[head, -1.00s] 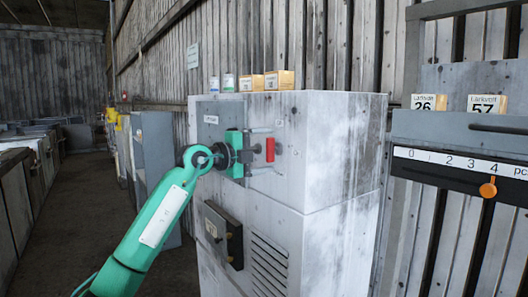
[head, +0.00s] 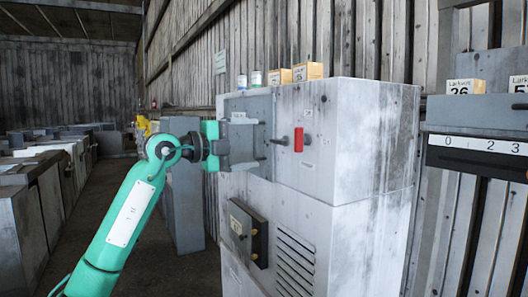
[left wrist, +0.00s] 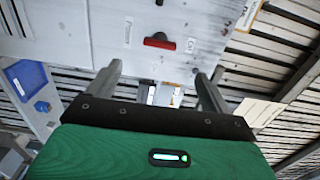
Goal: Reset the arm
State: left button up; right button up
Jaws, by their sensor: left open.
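My left gripper (head: 258,148) is open and empty in front of the white cabinet (head: 365,150), to the left of the red handle (head: 298,140). A visible gap separates it from the handle. In the left wrist view, the two grey fingers (left wrist: 157,72) stand apart, and the red handle (left wrist: 158,41) lies beyond their tips on the pale panel. My left arm reaches in from the lower left with its elbow bent. My right gripper is not in view.
A dark box (head: 248,232) sticks out of the cabinet front below my gripper. Small boxes (head: 307,71) and cans stand on the cabinet's top. A shelf with a number scale (head: 478,146) is at the right. The aisle floor (head: 105,220) at the left is clear.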

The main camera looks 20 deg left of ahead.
pick_arm(q)
jog(key=shift+s+a, duration=0.25)
jog(key=shift+s, duration=0.1)
